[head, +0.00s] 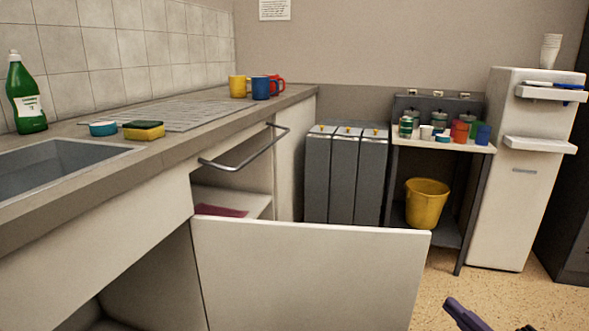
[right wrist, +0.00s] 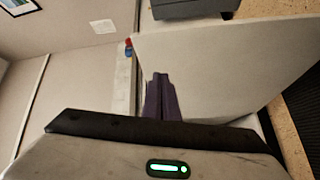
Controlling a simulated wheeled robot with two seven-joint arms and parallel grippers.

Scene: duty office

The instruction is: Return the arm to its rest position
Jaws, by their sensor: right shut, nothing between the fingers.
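My right gripper (head: 456,308) shows at the bottom right of the head view, only partly in frame, to the right of the open white cabinet door (head: 310,270). In the right wrist view its dark purple fingers (right wrist: 158,82) are together with nothing between them. The white door panel (right wrist: 225,65) lies beyond and to the right of the fingers there; I cannot tell the distance between them. My left gripper is in neither view.
The open door juts out from below the counter (head: 165,150), which has a metal bar (head: 245,155) at its front. Beyond stand grey bins (head: 345,175), a shelf with a yellow bucket (head: 426,203), and a white dispenser (head: 515,205). Speckled floor (head: 437,275) is clear at right.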

